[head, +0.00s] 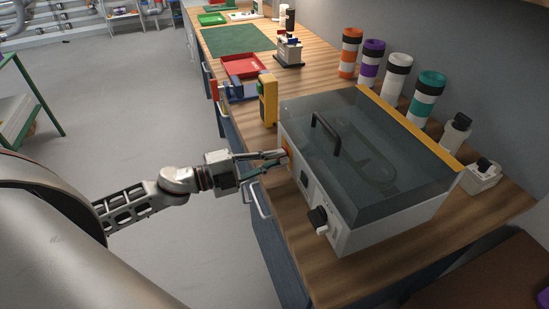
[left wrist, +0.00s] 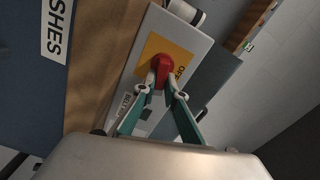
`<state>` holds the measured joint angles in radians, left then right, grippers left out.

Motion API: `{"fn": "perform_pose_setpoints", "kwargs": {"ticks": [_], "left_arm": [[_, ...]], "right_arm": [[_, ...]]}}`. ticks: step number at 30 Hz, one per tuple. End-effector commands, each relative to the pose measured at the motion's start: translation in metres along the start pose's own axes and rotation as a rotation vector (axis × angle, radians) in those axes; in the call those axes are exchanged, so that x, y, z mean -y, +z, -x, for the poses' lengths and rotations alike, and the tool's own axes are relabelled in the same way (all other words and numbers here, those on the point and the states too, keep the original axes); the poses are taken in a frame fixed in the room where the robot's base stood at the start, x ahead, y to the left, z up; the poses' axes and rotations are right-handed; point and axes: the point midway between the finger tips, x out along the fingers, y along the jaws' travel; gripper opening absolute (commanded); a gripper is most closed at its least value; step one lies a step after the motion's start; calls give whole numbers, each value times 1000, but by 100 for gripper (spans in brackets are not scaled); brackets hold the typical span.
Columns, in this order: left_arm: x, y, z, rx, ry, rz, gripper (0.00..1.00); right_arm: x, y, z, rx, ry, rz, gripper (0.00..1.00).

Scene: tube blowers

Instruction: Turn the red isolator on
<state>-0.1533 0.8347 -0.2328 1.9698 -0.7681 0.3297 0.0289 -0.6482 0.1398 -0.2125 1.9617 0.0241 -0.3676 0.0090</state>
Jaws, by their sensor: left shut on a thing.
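The red isolator (left wrist: 163,64) is a red knob on a yellow plate on the light front panel of the bench machine (head: 340,243). Lettering that looks like "OFF" shows on the plate beside the knob. In the head view only a small orange-yellow bit of the plate shows behind my fingers. My left gripper (head: 281,160) reaches in from the left to the far end of that panel. In the left wrist view its fingertips (left wrist: 162,85) are closed on the lower part of the knob, one on each side. My right gripper is in neither view.
The machine has a dark clear lid with a black handle (head: 326,134) and a black front knob (head: 318,217). A yellow device (head: 268,97) stands close beyond the gripper. Drawer handles (head: 260,199) jut out below the bench edge. The floor at left is open.

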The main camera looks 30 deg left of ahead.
Motion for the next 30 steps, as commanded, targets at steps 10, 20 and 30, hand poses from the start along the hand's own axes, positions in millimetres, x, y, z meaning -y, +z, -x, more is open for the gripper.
{"fn": "perform_pose_setpoints", "kwargs": {"ticks": [10,20,30], "left_arm": [[-5,0,0,-2,1,-206,0],[-6,0,0,-2,1,-274,0],[-6,0,0,-2,2,-278,0]], "right_arm": [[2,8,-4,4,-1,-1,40],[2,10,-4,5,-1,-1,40],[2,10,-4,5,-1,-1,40]]}}
